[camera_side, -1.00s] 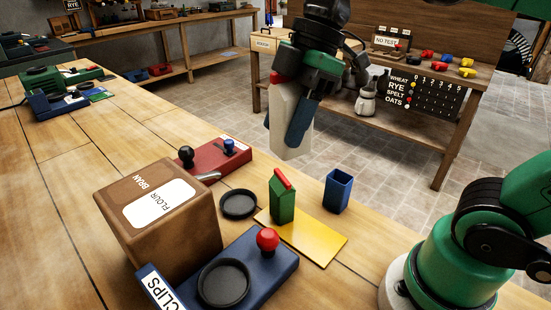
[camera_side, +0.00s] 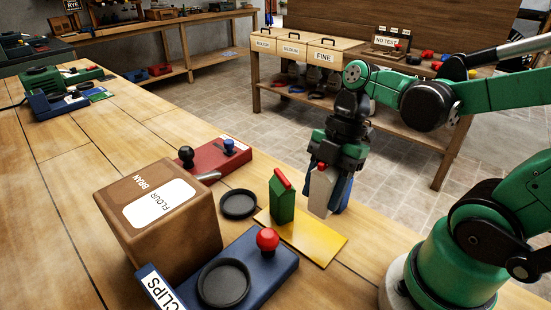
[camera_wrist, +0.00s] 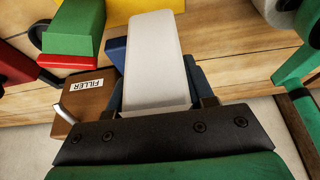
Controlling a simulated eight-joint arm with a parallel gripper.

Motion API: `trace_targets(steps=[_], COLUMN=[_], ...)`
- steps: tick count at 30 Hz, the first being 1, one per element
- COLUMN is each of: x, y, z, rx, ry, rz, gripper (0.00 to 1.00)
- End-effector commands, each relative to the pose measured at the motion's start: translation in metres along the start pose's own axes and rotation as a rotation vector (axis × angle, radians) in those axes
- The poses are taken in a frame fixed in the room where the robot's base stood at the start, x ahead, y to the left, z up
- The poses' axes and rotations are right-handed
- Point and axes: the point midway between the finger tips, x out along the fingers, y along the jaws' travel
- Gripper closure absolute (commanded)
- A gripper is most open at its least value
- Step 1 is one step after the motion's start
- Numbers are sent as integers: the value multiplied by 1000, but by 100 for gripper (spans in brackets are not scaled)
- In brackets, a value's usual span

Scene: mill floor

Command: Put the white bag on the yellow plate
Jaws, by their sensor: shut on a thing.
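The white bag (camera_side: 321,190), with a red top, is shut in my gripper (camera_side: 325,185) and hangs roughly upright. Its lower end overlaps the far right edge of the yellow plate (camera_side: 320,245) in the side view; I cannot tell its exact height. The wrist view shows the white bag (camera_wrist: 152,60) between my fingers, with a strip of the yellow plate (camera_wrist: 72,62) to its left. A green bag (camera_side: 282,203) with a red top stands at the plate's left part. The plate's front right part is bare.
A black round dish (camera_side: 238,205), a brown flour box (camera_side: 160,220), a blue base with a red knob (camera_side: 267,240) and a red base (camera_side: 215,158) stand to the left. A brown "FILLER" block (camera_wrist: 85,96) shows in the wrist view.

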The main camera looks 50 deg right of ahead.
Motion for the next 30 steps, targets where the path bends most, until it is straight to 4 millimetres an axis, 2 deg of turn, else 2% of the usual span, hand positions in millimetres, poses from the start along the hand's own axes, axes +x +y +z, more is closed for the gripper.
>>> trace_targets(steps=[3,9,17,24,30], x=[17,36,46,66,75], y=[1,2,1,2,0], z=[7,15,20,28,31], rx=[0,0,0,0,1], ry=[0,0,0,0,0], rz=[0,0,0,0,0], gripper=[100,100,100,100,100])
